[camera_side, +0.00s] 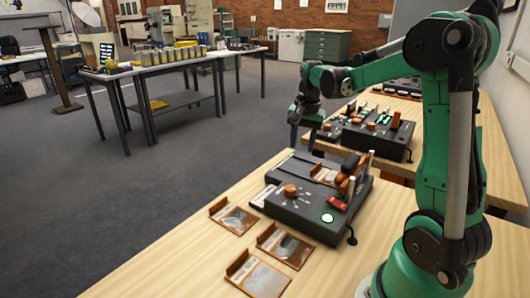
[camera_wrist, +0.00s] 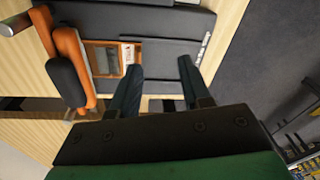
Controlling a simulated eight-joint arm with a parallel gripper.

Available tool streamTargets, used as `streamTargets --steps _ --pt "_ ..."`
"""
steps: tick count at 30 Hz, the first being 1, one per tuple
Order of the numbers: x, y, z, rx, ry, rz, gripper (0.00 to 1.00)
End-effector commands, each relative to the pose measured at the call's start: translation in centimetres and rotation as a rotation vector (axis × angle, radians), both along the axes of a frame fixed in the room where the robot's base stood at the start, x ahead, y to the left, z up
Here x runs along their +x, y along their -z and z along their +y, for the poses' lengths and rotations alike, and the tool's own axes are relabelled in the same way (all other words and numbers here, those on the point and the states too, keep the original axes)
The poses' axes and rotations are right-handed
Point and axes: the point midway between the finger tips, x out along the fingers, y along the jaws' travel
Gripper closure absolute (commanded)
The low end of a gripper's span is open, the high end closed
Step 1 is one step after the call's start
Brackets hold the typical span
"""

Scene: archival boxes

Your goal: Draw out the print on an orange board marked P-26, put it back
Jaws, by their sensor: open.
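Three orange-brown boards lie flat on the wooden table in the side view: the far one (camera_side: 233,218), the middle one (camera_side: 286,245) and the near one (camera_side: 258,277). Each carries a greyish print and has a raised edge. Another orange board (camera_side: 326,174) sits on the black device; it also shows in the wrist view (camera_wrist: 101,59) with a grey panel and a small pale label. No marking is legible, so I cannot tell which is P-26. My gripper (camera_wrist: 160,64) is open and empty, its dark fingers apart to the right of that board. In the side view my gripper (camera_side: 306,112) is raised above the table.
Similar equipment (camera_side: 375,135) stands on a table behind. Bare wood (camera_side: 190,262) surrounds the loose boards.

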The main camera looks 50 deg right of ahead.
Motion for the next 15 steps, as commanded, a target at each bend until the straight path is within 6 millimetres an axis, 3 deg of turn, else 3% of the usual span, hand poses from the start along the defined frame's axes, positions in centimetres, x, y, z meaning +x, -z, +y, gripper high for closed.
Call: streamTargets --steps 3,6,15 --pt "-0.7 1.4 -3.0 0.040 0.149 0.042 0.58" --pt "-1.3 2.2 -4.5 0.064 0.234 0.066 0.58" --pt "-1.9 2.9 -5.6 0.083 0.299 0.086 0.58"
